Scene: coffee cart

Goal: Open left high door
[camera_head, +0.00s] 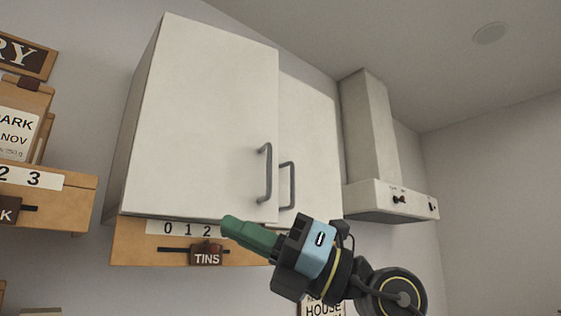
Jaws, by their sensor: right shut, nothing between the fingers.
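The left high door (205,110) is a plain white panel on the wall cabinet, with a grey vertical bar handle (265,173) near its lower right corner. The door's face stands forward of the right door (310,140), which has its own grey handle (287,186); how far it is swung, if at all, I cannot tell. My right gripper (230,228) has green fingers, shut and empty. In the picture its tips lie at the door's lower edge, below and left of the handle; contact cannot be told. My left gripper is not in view.
A wooden board labelled TINS (140,242) is under the cabinet. A white range hood (375,195) with black knobs stands to the right. The wall at far right is bare.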

